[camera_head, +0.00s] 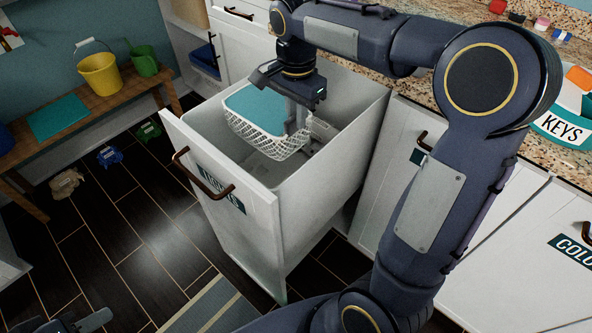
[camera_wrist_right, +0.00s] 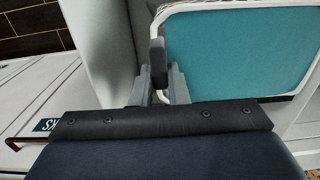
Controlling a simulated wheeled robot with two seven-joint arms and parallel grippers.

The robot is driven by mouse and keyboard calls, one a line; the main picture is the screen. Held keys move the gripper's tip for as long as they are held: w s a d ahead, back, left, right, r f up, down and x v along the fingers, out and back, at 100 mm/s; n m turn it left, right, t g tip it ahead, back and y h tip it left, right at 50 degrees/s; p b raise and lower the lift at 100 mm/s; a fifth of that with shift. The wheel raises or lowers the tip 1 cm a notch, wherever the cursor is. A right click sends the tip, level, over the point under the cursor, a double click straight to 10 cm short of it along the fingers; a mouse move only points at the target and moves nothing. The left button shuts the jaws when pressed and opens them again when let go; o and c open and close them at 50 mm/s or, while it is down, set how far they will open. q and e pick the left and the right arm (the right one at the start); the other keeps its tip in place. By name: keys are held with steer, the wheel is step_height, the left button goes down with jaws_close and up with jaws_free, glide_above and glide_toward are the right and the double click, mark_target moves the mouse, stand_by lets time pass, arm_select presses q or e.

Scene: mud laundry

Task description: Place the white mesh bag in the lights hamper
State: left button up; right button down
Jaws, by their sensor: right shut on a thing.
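The white mesh bag (camera_head: 264,134) has a flat teal face and white netted sides. In the head view it hangs in the mouth of the open lights hamper (camera_head: 235,235), a white pull-out bin with a dark, partly covered label on its front. My right gripper (camera_head: 298,135) reaches down into the hamper and is shut on the bag's right edge. In the right wrist view the bag's teal face (camera_wrist_right: 235,50) lies right of the gripper (camera_wrist_right: 160,75). Whether the bag touches the hamper's floor is unclear. My left gripper (camera_head: 75,323) is cut off at the bottom left corner.
A wooden bench (camera_head: 95,112) at left holds a yellow bucket (camera_head: 99,73) and a green watering can (camera_head: 143,61). Small coloured items lie on the dark floor.

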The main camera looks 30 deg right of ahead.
mark_target(296, 131)
step_height(296, 131, down, 17)
steer(key=b, duration=0.4)
steer(key=shift+f+b, duration=0.2)
steer(key=shift+b, duration=0.15)
steer(key=c, duration=1.4)
jaws_free()
steer(key=shift+r, duration=0.1)
step_height(296, 131, up, 12)
steer(key=p, duration=0.3)
steer(key=shift+r+p, duration=0.1)
steer(key=shift+p, duration=0.25)
